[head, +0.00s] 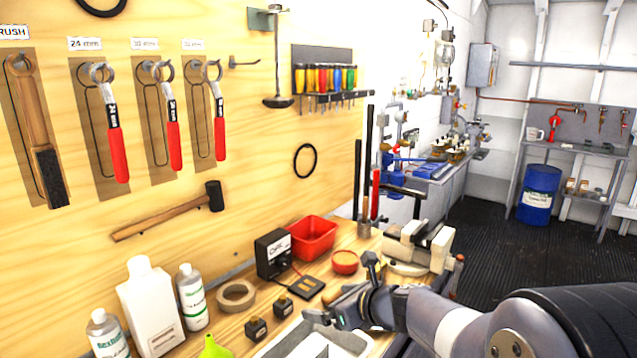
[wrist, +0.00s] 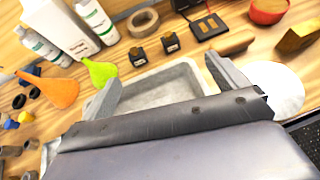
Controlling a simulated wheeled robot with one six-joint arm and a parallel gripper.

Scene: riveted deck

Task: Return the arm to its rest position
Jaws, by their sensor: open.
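My gripper (head: 338,308) is over the front part of the wooden workbench in the head view, with my arm reaching in from the lower right. In the wrist view my gripper (wrist: 162,80) has its two grey fingers spread wide apart. Nothing is held between them. A shallow grey tray (wrist: 165,82) lies below and beyond the fingers. Its near part is hidden by my gripper body. The tray (head: 318,347) also shows at the bottom of the head view, partly cut off.
White bottles (head: 150,305), a tape roll (head: 236,295), a black box (head: 273,254), a red bin (head: 312,237) and a vise (head: 418,245) crowd the bench. Tools hang on the wooden wall, including a hammer (head: 170,212). The dark floor (head: 500,235) at right is open, with a blue drum (head: 538,195) beyond.

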